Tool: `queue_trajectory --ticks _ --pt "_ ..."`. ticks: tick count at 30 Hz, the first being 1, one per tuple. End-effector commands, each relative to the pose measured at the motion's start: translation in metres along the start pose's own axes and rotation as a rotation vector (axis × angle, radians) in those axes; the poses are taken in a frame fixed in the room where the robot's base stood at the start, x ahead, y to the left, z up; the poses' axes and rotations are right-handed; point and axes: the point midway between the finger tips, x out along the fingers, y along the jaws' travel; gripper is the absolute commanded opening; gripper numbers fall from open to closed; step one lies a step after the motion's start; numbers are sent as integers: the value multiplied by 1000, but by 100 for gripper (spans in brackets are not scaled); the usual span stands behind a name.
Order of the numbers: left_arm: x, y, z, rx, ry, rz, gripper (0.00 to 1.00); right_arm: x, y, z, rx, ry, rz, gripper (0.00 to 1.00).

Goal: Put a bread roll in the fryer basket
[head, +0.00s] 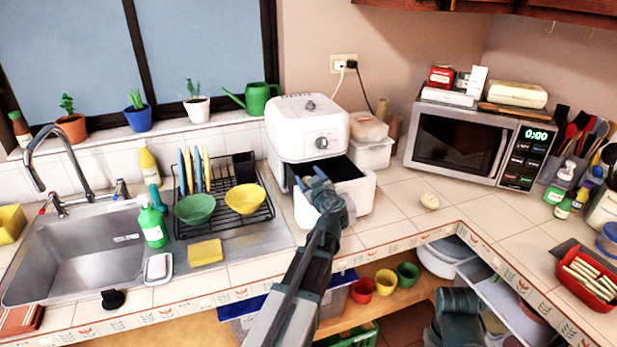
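The white air fryer (305,127) stands on the counter below the window's right side. Its fryer basket (362,193) is pulled out toward me, and the dark inside shows. A small pale bread roll (430,201) lies on the tiled counter to the right of the basket. My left gripper (313,178) is at the basket's left front part, with its fingers apart and no roll between them. I cannot tell whether it touches the basket; the gripper and arm hide part of the basket front. Only a dark part of my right arm shows at the lower right; its gripper is out of view.
A dish rack (262,217) with bowls and plates stands left of the fryer, beside the sink (85,265). A microwave (468,143) stands at the back right. Clear plastic containers (372,153) sit behind the basket. The counter around the roll is clear.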

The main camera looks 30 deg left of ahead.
Motion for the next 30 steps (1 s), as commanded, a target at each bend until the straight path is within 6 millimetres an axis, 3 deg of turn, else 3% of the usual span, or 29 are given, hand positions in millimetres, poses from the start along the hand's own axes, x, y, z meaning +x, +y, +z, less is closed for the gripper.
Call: queue_trajectory --ticks 7,12,21,30 --pt "0 -4 1 -16 -6 -11 90 0 0 0 0 0 0 50" --pt "-2 2 -14 -16 -6 -12 90 -16 2 1 0 0 0 50" --pt "-72 0 -11 -10 -5 -5 90 -22 2 1 0 0 0 50" --pt "-114 2 -11 -9 -4 -5 90 -27 3 2 0 0 0 50"
